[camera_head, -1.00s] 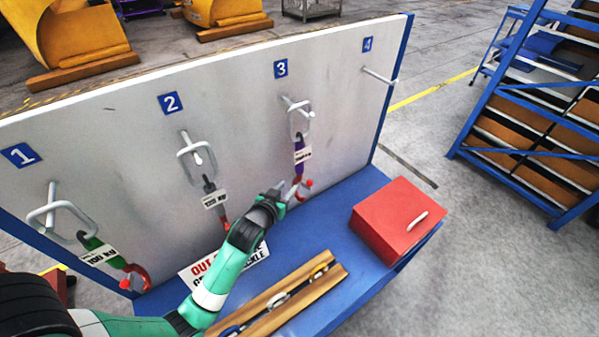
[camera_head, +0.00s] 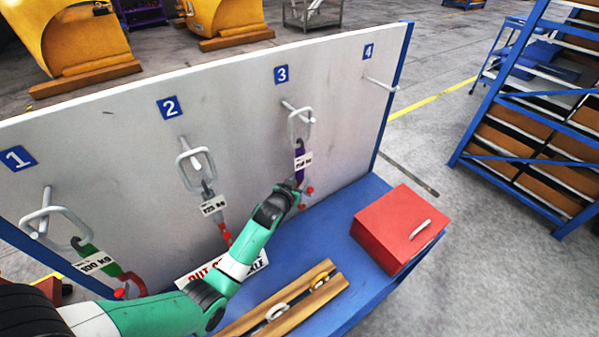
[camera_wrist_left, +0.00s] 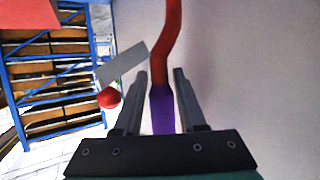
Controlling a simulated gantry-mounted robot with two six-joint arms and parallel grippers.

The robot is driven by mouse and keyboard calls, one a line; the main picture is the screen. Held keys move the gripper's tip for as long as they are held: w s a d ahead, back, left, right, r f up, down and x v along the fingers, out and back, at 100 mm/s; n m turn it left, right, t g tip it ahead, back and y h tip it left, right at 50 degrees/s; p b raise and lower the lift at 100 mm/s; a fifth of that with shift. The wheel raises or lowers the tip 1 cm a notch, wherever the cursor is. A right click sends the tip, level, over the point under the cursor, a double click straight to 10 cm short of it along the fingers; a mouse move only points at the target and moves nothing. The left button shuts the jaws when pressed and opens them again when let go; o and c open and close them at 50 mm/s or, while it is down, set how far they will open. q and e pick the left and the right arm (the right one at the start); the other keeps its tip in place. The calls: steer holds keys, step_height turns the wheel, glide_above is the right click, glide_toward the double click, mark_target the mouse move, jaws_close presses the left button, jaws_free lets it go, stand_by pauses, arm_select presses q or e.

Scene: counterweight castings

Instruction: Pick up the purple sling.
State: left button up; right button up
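The purple sling (camera_head: 299,173) hangs on the board below the "3" label, from a pale metal link (camera_head: 300,125) on a peg. It has a white tag and red parts at its lower end. My left gripper (camera_head: 298,188) is at the sling's lower part in the head view, which hides some of it. In the left wrist view, the purple sling (camera_wrist_left: 162,110) runs between the two fingers of my left gripper (camera_wrist_left: 160,75), with a small gap on either side. The fingers are open around it. My right gripper is not in view.
A green 100 kg sling (camera_head: 92,258) and a 125 kg sling (camera_head: 213,207) hang to the left. Peg 4 (camera_head: 380,83) is empty. A red box (camera_head: 390,230), a wooden rack (camera_head: 285,305) and a lettered sign (camera_head: 250,262) are on the blue bench (camera_head: 365,195).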

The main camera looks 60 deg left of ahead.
arm_select(q)
steer(key=shift+w+a+f, duration=0.25)
steer(key=shift+w+a, duration=0.05)
steer(key=shift+w, duration=0.05)
steer(key=shift+c, duration=0.2)
jaws_close()
stand_by(1.0)
steer(key=shift+r, duration=0.25)
